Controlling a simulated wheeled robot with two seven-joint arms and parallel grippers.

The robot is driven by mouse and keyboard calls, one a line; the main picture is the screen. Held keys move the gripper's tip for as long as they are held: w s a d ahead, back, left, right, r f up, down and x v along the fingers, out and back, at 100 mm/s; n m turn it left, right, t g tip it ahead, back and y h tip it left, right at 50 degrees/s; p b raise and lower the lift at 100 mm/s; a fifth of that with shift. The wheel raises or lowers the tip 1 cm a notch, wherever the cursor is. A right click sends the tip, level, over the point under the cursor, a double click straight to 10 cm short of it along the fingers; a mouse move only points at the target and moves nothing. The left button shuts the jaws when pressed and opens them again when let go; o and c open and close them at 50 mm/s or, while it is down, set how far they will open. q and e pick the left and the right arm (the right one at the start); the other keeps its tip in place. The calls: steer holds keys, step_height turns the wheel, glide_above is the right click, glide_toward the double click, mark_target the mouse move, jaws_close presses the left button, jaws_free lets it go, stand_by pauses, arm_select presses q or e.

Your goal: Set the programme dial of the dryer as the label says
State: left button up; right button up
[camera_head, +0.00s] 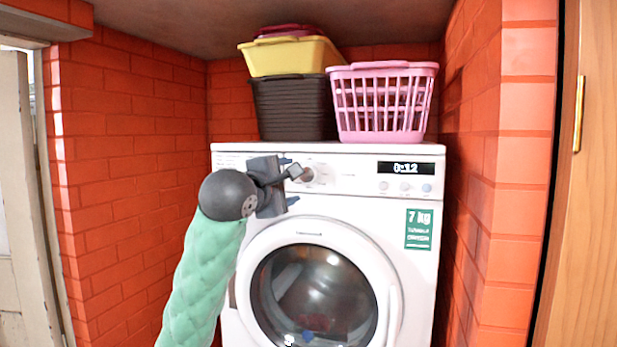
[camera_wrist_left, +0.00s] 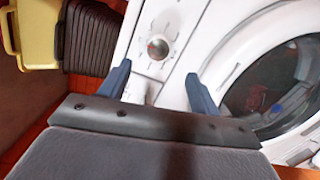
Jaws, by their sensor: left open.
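The white dryer (camera_head: 350,170) stands in a brick alcove, with a dark round door window below its panel. Its programme dial (camera_head: 308,174) is a small round knob left of the middle of the panel, partly hidden by my left gripper. My right gripper is not in view.
A green label (camera_head: 419,229) reading "7 kg" is on the dryer front. The display (camera_head: 408,168) seems to read 0:12, with several buttons below. Pink (camera_head: 383,100), brown (camera_head: 293,108) and yellow (camera_head: 292,57) baskets sit on top. Brick walls stand close on both sides.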

mark_target(306, 175)
arm_select(q)
steer(key=shift+w+d+n+p, duration=0.5)
steer(key=shift+w+n+p, duration=0.25)
steer(key=shift+w, duration=0.45)
steer(key=shift+w+d+n+p, duration=0.55)
steer(key=shift+w+n+p, duration=0.2)
steer(key=shift+w, duration=0.5)
steer(key=shift+w+d+n+p, duration=0.5)
steer(key=shift+w+n+p, duration=0.25)
steer(key=shift+w, duration=0.45)
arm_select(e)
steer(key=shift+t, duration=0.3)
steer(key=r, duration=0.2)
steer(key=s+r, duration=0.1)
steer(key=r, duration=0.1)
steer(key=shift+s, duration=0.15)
arm_select(q)
steer(key=c, duration=1)
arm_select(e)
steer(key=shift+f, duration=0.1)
